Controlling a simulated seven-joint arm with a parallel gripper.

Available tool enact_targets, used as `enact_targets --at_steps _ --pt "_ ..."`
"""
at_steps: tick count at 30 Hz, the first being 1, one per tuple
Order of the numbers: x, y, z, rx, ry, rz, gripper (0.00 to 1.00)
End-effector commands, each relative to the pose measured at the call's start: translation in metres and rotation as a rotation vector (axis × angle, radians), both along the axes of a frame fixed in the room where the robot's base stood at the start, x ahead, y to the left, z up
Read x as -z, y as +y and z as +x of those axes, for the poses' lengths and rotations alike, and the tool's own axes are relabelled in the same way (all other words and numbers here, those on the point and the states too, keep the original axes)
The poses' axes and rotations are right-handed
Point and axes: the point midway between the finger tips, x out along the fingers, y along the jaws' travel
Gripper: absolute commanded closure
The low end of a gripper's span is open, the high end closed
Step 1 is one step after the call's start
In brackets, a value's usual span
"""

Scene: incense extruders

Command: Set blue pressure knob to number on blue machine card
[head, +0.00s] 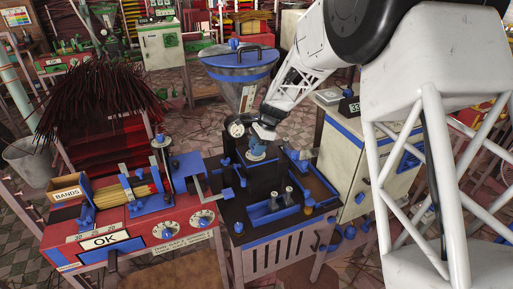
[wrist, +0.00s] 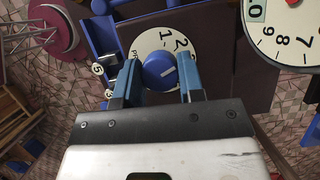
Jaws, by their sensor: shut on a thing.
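The blue pressure knob (wrist: 157,72) sits at the middle of a white numbered dial (wrist: 147,44) in the wrist view. The numerals 1 and 2 show above it; my fingers hide part of the dial. A pale mark on the knob points to the right and slightly up, toward the right finger. My gripper (wrist: 158,77) has one finger on each side of the knob and is shut on it. In the head view my gripper (head: 262,133) is over the blue machine. A small dark card (head: 353,106) reading about "33" stands on the cabinet; its full text is too small to tell.
A round gauge (wrist: 292,32) is close by on the upper right in the wrist view. A blue tray (head: 262,214) with metal cylinders lies in front. A red bench (head: 130,228) with an OK sign is left.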

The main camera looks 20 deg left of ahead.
Motion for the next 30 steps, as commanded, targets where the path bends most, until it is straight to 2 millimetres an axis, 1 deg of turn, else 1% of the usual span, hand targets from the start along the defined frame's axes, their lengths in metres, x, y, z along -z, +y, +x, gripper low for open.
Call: enact_targets --at_steps 6,12,26,27,29,30 --pt "-0.0003 0.0008 0.0007 -0.138 -0.001 0.001 0.88" --pt "0.0 0.0008 0.0005 -0.205 0.0 0.001 0.88" --pt "-0.0003 0.0007 0.0006 -0.225 0.0 0.0 0.88" --pt "-0.0003 0.0007 0.0006 -0.225 0.0 0.0 0.63" --pt "-0.0003 0.0007 0.0006 -0.225 0.0 0.0 0.53" --pt "-0.0003 0.0007 0.0006 -0.225 0.0 0.0 0.47"
